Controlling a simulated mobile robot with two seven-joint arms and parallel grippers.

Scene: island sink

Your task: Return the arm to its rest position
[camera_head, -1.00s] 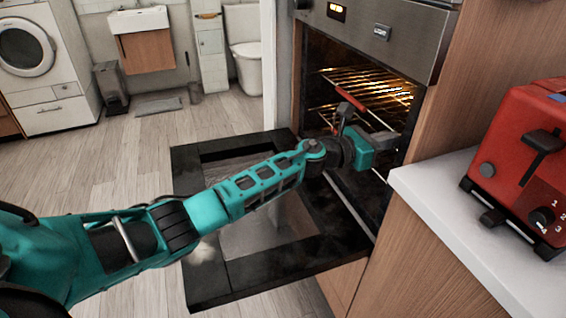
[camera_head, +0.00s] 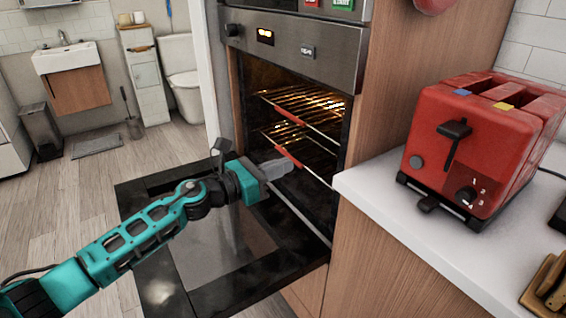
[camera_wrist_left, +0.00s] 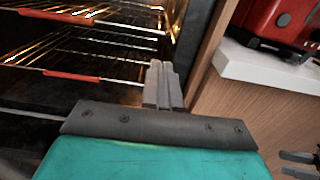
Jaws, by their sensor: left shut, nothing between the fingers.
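My left arm comes in from the left in the head view. Its gripper (camera_head: 278,168) is in front of the open oven (camera_head: 285,120), above the lowered oven door (camera_head: 205,245). The fingers point at the oven opening. In the left wrist view the two grey fingers (camera_wrist_left: 162,85) are pressed together with nothing between them.
Two wire racks (camera_head: 305,100) with red front strips sit inside the lit oven. A red toaster (camera_head: 475,140) stands on the white counter (camera_head: 400,205) to the right.

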